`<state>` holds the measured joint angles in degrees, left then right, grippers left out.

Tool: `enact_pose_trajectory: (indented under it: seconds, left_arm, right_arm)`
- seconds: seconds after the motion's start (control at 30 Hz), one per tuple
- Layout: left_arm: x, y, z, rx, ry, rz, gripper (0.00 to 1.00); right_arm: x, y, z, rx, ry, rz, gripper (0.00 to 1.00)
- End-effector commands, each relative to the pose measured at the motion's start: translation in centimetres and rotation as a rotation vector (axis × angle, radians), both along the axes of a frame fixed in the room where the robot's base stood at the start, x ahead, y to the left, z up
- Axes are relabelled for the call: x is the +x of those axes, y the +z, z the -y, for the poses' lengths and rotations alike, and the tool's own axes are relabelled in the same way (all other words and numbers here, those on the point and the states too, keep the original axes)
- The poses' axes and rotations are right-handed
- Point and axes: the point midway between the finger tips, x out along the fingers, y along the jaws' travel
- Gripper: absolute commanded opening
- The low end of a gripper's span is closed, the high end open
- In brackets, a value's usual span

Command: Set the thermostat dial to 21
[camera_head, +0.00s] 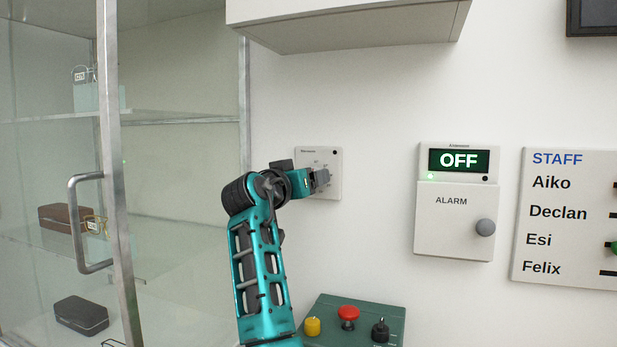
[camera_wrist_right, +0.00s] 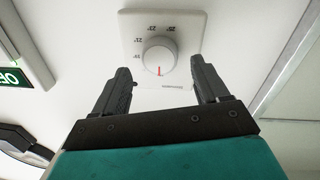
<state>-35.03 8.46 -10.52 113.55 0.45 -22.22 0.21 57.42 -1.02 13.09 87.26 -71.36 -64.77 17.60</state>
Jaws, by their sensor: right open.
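The thermostat (camera_head: 333,183) is a white plate on the wall, partly behind my right gripper (camera_head: 320,179) in the head view. In the right wrist view its plate (camera_wrist_right: 133,22) appears turned over, with the round white dial (camera_wrist_right: 157,52) in the middle. A red mark on the dial points down in that picture, toward the plate's small lettering. Small numbers lie above and left of the dial; I cannot read them surely. My right gripper (camera_wrist_right: 160,72) is open, one finger on each side of the dial with visible gaps. My left gripper is out of view.
A glass cabinet with a metal handle (camera_head: 80,225) stands left. A wall cupboard (camera_head: 350,30) hangs above. An alarm box (camera_head: 440,225) reading OFF and a staff board (camera_head: 560,250) are right. A green button box (camera_head: 385,312) lies below.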

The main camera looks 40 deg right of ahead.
Motion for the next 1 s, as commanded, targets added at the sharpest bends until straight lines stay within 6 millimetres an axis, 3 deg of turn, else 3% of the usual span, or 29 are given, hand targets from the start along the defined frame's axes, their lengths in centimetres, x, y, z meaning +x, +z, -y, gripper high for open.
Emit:
enact_pose_trajectory:
  seconds: [0.2, 0.53, 1.0]
  left_arm:
    - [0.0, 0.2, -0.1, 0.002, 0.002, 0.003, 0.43]
    - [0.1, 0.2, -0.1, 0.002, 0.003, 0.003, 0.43]
    - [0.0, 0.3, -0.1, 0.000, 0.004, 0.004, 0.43]
  right_arm:
    - [0.8, 0.0, 1.8, -0.001, 0.000, 0.000, 0.74]
    - [0.9, 0.0, 2.1, -0.001, 0.001, 0.000, 0.73]
    - [0.9, 0.0, 2.0, -0.001, 0.001, 0.000, 0.28]
